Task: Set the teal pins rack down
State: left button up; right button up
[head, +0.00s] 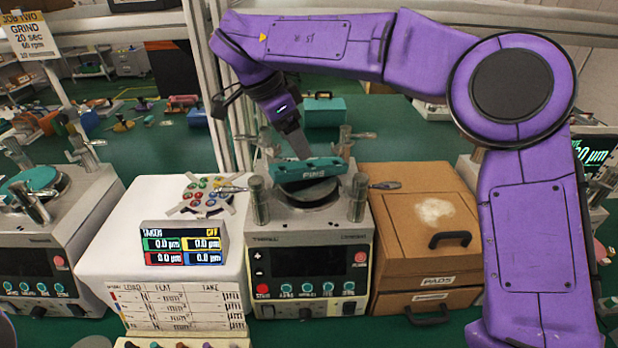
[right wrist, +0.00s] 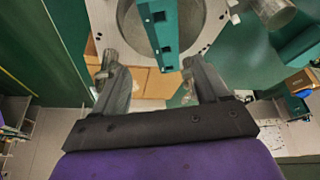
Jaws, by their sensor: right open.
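The teal pins rack (head: 313,170), marked PINS, is at the round plate (head: 308,194) of the middle lapping machine (head: 308,252). It looks slightly tilted, and I cannot tell whether its whole underside touches the plate. My right gripper (head: 303,150) reaches down from above, just behind the rack. In the right wrist view, my right gripper (right wrist: 152,78) has its two fingers spread with nothing between them. The rack (right wrist: 168,35) lies beyond the fingertips there, over the round plate, its upper end cut off by the frame. My left gripper is not in view.
Upright posts (head: 357,198) flank the plate. A white stand with a display (head: 184,245) and a disc of coloured pieces (head: 203,193) is on the left. A brown PADS box (head: 424,262) is on the right. Another lapping machine (head: 50,235) stands at far left.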

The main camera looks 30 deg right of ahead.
aim_at(306, 165)
jog(key=x, duration=0.8)
jog(key=shift+w+d+p, duration=0.2)
jog(key=shift+w+p, duration=0.2)
jog(key=c, duration=1.3)
